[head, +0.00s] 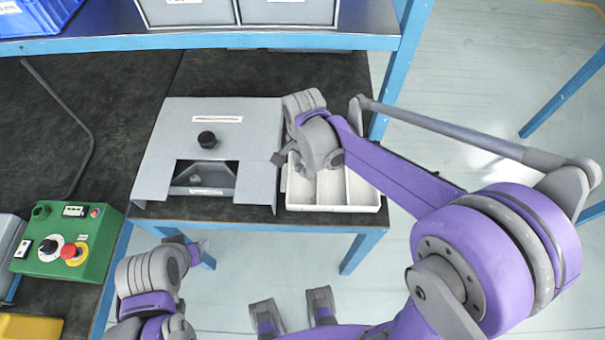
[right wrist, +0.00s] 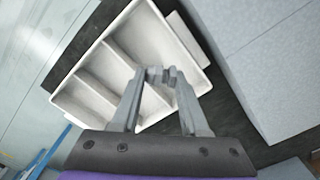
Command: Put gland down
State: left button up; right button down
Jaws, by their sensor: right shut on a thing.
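My right gripper (head: 284,157) is at the left end of the white divided tray (head: 335,208). In the right wrist view the gripper (right wrist: 158,80) is shut on the gland (right wrist: 160,73), a small grey piece between the fingertips. The gland shows over the largest compartment of the tray (right wrist: 184,38); I cannot tell whether it touches the floor of it. In the head view the wrist hides the gland. My left arm is at the lower left, in front of the bench; its fingers cannot be made out.
A grey housing (head: 255,150) with a black knob (head: 207,139) stands just left of the tray. A green control box (head: 90,255) with a red button is at the left. Grey bins (head: 285,12) and a blue crate (head: 35,18) sit on the shelf above.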

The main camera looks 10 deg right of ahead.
aim_at(303, 183)
jog(key=shift+w+f, duration=0.1)
jog(key=shift+f, duration=2.45)
jog(key=shift+f+b, duration=0.1)
jog(key=shift+b, duration=0.2)
jog(key=c, duration=0.9)
grip_release()
jog(key=shift+f, duration=0.1)
jog(key=o, duration=0.5)
